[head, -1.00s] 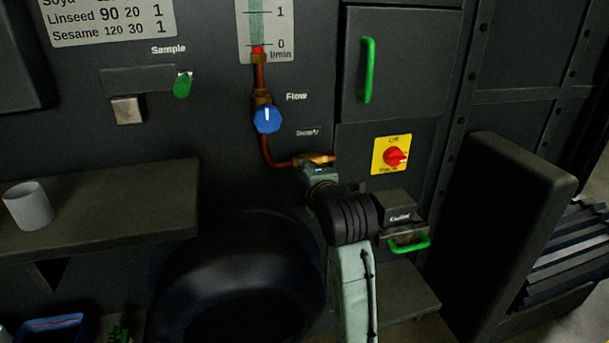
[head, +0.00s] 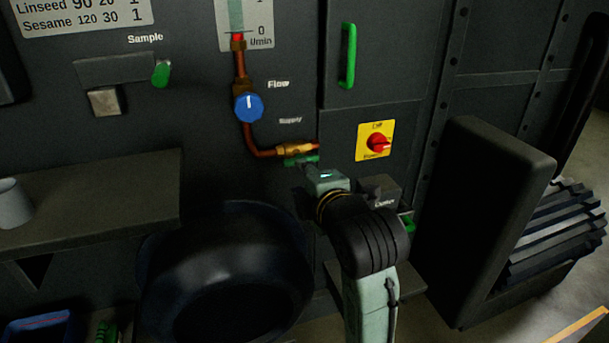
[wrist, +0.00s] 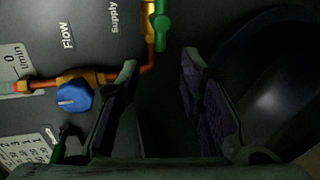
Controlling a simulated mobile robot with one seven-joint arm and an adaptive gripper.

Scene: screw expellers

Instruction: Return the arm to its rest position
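My gripper (wrist: 158,75) is open in the wrist view, its two dark fingers apart with nothing between them. The green supply valve handle (wrist: 162,28) is beyond the fingertips and apart from them. In the head view my arm reaches up from the bottom toward the panel, its end just below the supply valve handle (head: 301,160). The fingers are hidden behind my wrist there. The blue flow knob (head: 248,107) is up and left of my arm, and it also shows in the wrist view (wrist: 74,96).
A black round drum (head: 225,270) is left of my arm. A shelf with a white cup (head: 14,205) is at left. A dark ribbed motor (head: 555,235) is at right.

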